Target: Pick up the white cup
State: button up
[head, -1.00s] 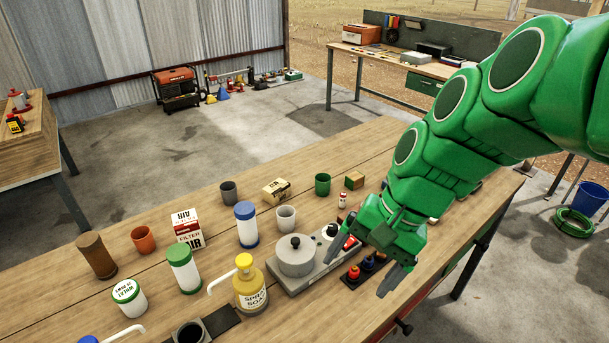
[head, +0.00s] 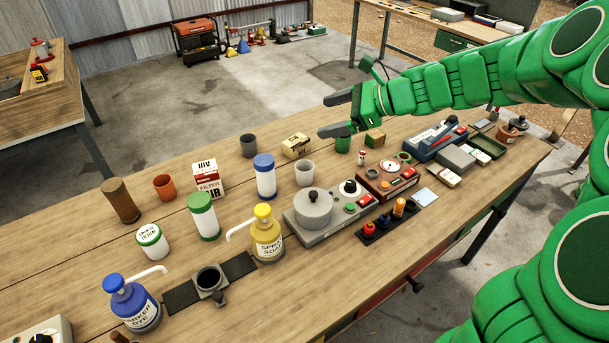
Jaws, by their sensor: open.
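The white cup (head: 305,173) stands upright on the wooden workbench (head: 310,260), just right of a white bottle with a blue cap (head: 264,176). It is fully visible and nothing touches it. My gripper (head: 325,116) is open and empty, pointing left in the picture. It shows above and slightly right of the cup in the picture, apart from it. The lower finger partly covers the area around the small box and the green cup (head: 343,144).
A cardboard box (head: 295,146) stands behind the white cup. A hotplate with a pot (head: 314,208) stands in front of it. A red device (head: 387,177) is to the right.

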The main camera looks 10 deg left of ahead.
jog(key=w+d+f+m+t, duration=0.1)
jog(key=w+f+m+t, duration=0.1)
jog(key=w+m, duration=0.35)
jog(key=n, duration=0.1)
send_near(297, 167)
jog(key=shift+y, duration=0.4)
jog(key=shift+f+x, duration=0.2)
jog(key=shift+x, duration=2.1)
jog(key=shift+f+x, duration=0.2)
jog(key=shift+x, duration=2.1)
jog(key=shift+w+d, duration=0.1)
jog(key=shift+d, duration=0.15)
jog(key=shift+c, duration=0.3)
jog(key=c, duration=1)
jog(key=shift+c, duration=0.2)
jog(key=shift+r, duration=0.1)
notch_tip(297, 167, up, 10)
jog(key=shift+f, duration=0.2)
